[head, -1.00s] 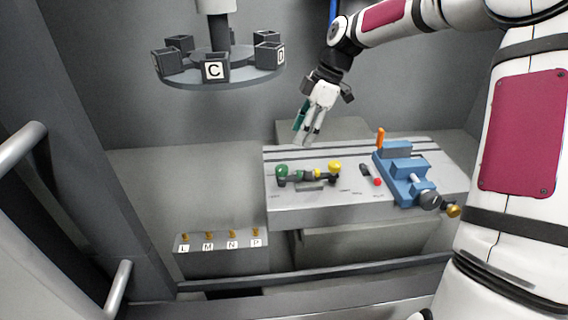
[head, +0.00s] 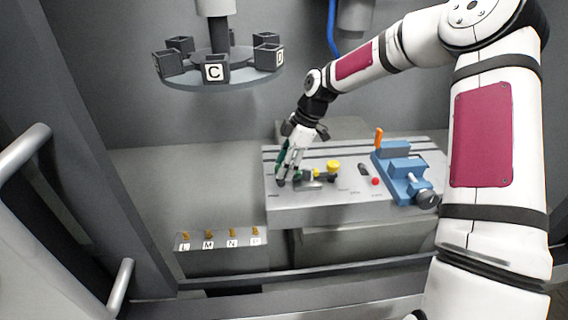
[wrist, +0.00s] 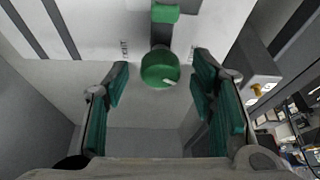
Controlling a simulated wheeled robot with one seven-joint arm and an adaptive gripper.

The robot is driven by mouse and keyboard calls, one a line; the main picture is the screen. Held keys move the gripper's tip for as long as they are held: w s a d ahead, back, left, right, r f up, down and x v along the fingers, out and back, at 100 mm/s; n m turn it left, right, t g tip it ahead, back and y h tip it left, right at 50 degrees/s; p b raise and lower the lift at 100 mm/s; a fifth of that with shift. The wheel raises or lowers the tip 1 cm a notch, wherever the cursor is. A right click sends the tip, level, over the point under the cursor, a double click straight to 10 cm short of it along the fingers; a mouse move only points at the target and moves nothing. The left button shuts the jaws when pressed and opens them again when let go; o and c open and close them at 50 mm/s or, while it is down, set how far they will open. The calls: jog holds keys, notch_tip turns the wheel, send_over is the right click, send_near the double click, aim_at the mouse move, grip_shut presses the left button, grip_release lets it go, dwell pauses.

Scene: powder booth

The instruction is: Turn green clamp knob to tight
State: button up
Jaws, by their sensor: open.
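The round green clamp knob (wrist: 160,70) sits on the pale bench top in the wrist view, with a short white mark on its lower right. Small labels stand on either side of it, too small to read surely. A green block (wrist: 165,13) lies just beyond it on a dark bar. My gripper (wrist: 160,64) is open, its two green-padded fingers on either side of the knob with gaps to both. In the head view my gripper (head: 283,178) is at the bench's left end and hides the green knob.
On the bench (head: 320,208) are a yellow knob (head: 333,166), a red button (head: 375,181) and a blue vise (head: 402,175) with an orange handle. Several brass pegs stand on a labelled ledge (head: 220,262) at lower left. A carousel of dark boxes (head: 218,75) hangs above.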

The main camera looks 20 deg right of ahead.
jog(key=c, duration=1.1)
jog(key=shift+c, duration=0.2)
